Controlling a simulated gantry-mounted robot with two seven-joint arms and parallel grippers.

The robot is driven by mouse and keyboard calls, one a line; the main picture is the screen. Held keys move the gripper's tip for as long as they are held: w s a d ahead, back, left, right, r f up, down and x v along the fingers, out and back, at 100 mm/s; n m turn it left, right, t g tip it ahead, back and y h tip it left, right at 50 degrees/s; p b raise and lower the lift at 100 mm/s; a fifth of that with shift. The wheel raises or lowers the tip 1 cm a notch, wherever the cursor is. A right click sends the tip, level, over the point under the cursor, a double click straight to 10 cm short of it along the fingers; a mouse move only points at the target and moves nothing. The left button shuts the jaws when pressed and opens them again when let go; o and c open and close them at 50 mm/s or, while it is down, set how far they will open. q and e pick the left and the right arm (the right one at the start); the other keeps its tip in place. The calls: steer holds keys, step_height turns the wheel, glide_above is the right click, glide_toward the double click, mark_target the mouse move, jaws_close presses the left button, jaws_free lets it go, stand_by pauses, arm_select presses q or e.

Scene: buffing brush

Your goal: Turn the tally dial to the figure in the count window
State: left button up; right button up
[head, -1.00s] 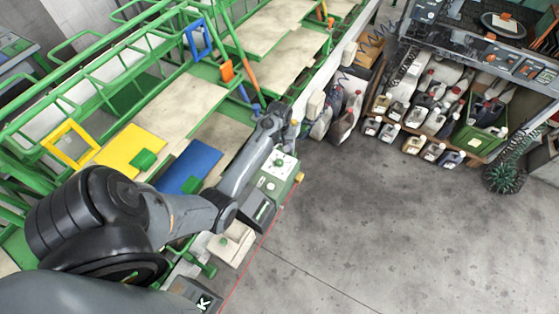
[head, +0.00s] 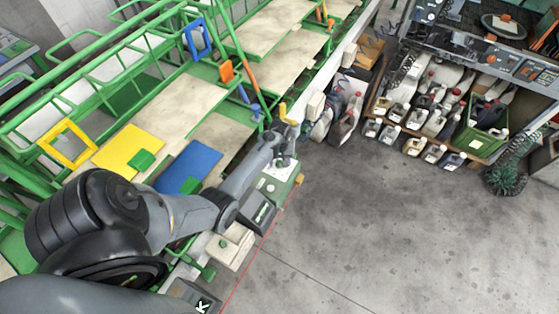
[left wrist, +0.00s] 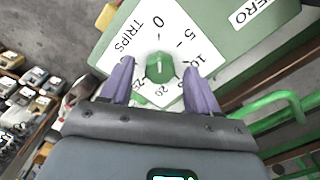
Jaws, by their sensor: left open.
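The tally dial is a green knob (left wrist: 160,67) on a white plate (left wrist: 150,42) marked TRIPS, with 0, 5, 10, 20 and 25 readable around it. A pale line on the knob points roughly towards 0. My left gripper (left wrist: 158,64) is open, with one purple finger on each side of the knob; whether they touch it I cannot tell. In the head view my left gripper (head: 281,150) hides the dial on the green box (head: 287,188). A dark window (head: 262,213) shows on a grey panel in front of the box; its figure is not readable.
A ZERO label (left wrist: 250,15) lies beside the dial plate. A green tube rail (left wrist: 270,118) runs at the right of the wrist view. Blue (head: 188,167) and yellow (head: 128,150) panels lie left of my arm. Open floor (head: 370,220) lies to the right.

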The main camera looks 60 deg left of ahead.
arm_select(q)
steer(key=c, duration=1)
steer(key=shift+r, duration=0.1)
steer(key=shift+c, duration=0.2)
